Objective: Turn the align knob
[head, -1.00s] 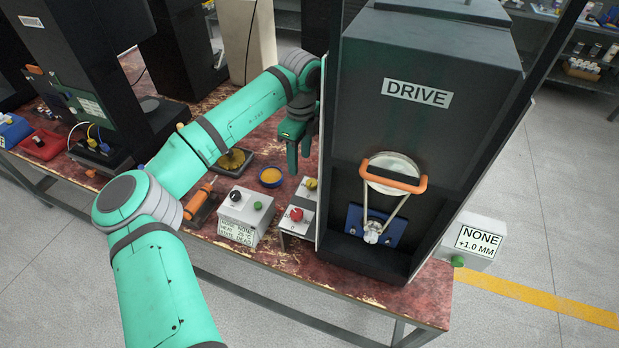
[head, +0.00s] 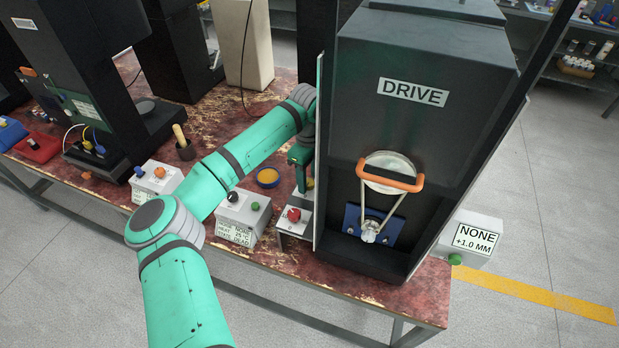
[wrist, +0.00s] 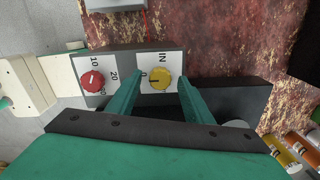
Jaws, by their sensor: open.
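A yellow knob (wrist: 160,79) sits on a grey panel face marked "IN" and "0" in the wrist view. A red knob (wrist: 93,81) with numbers around it, 10 and 20 among them, is on the same unit to its left. I cannot read the word "align" by either knob. My gripper (wrist: 160,76) is open, with one finger on each side of the yellow knob; I cannot tell if they touch it. In the head view my gripper (head: 303,182) points down beside the tall DRIVE machine, and the red knob (head: 293,215) shows in front of it.
The black DRIVE machine (head: 400,140) stands close right of my gripper. A white control box (head: 243,217) with a black knob and green button stands left. A dish of yellow stuff (head: 268,178) is behind it. A box marked NONE (head: 475,238) is at the far right.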

